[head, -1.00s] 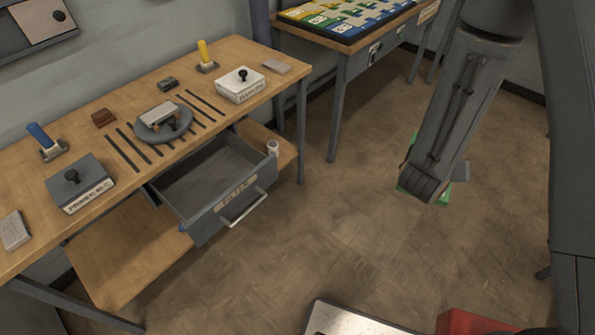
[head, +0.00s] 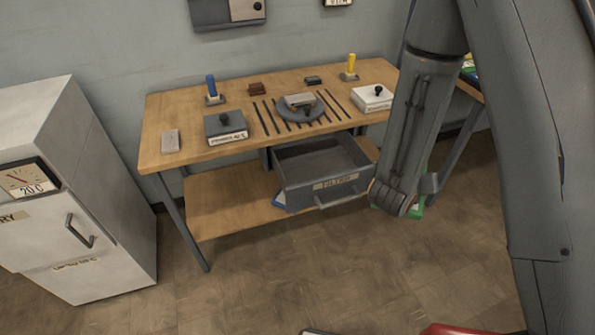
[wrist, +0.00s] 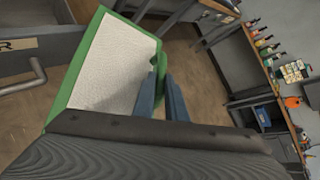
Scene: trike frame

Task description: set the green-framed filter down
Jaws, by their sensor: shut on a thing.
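My gripper (wrist: 166,98) is shut on the green-framed filter (wrist: 112,65), a flat white textured panel with a green rim. I hold it by one edge, tilted, in the air. In the head view my arm hides most of the filter, and only bits of its green frame (head: 416,209) show around my wrist. There the filter appears at the right front corner of an open grey drawer (head: 300,194) labelled FILTER; I cannot tell how far apart they are. The visible inside of the drawer looks empty.
The drawer hangs under a wooden workbench (head: 190,110) holding blocks, a round grey fixture (head: 300,114) and handled tools. A white cabinet (head: 110,215) stands at left. The floor in front is clear.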

